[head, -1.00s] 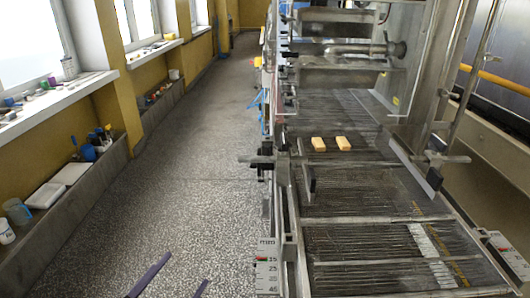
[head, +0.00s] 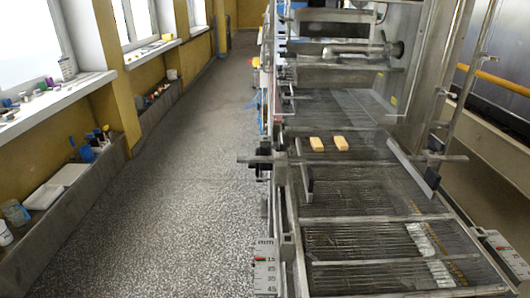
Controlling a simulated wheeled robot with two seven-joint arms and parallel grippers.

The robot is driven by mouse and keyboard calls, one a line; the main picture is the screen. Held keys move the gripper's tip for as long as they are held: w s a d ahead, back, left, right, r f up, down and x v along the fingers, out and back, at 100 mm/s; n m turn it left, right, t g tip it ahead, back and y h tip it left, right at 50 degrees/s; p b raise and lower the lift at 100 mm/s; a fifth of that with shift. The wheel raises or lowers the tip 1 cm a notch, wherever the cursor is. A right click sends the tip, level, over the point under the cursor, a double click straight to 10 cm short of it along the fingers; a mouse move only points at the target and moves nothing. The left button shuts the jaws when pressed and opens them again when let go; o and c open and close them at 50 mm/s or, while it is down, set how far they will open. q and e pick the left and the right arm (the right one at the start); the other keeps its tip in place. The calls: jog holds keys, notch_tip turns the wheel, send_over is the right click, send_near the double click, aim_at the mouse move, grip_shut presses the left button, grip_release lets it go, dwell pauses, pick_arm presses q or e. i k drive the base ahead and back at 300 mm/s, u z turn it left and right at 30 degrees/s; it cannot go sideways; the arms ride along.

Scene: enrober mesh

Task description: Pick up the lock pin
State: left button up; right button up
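I cannot single out the lock pin with certainty. A dark clamp with a thin metal rod (head: 262,161) sticks out from the left side of the enrober's frame. A similar dark fitting (head: 432,158) stands on the right side of the mesh. The wire mesh belt (head: 360,205) runs away from me between metal rails. Two light orange bars (head: 329,144) lie side by side on it. Neither of my grippers shows in the head view.
A white millimetre scale (head: 264,268) stands at the belt's near left corner, and another (head: 508,255) at the right. The speckled floor (head: 170,215) on the left is clear. A ledge with bottles and jars (head: 60,185) runs along the left wall.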

aim_at(264, 149)
jog(key=z, duration=1.85)
jog(key=k, duration=0.8)
jog(key=u, duration=0.9)
jog(key=i, duration=0.5)
jog(key=z, duration=0.05)
